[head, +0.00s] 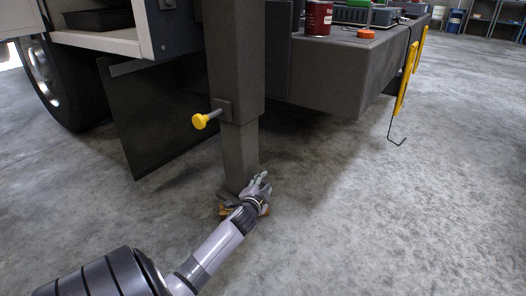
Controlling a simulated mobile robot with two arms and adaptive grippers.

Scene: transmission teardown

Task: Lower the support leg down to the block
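The support leg (235,60) is a dark grey square post at the centre of the head view, with a narrower inner section (240,152) coming out of its lower end. A yellow knob (200,121) on a pin sticks out from its left side. A wooden block (226,211) lies on the floor at the leg's foot, mostly hidden by my gripper. Whether the foot touches the block cannot be told. My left gripper (258,184) is at the bottom of the leg, in front of the foot and over the block. Its finger opening is unclear. My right gripper is not in view.
A truck wheel (58,82) and a dark mud flap (165,120) stand left of the leg. A grey truck deck (345,65) at the right carries a red can (318,18) and an orange item (365,33). A yellow-handled crank (404,80) hangs at its corner. The right floor is clear.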

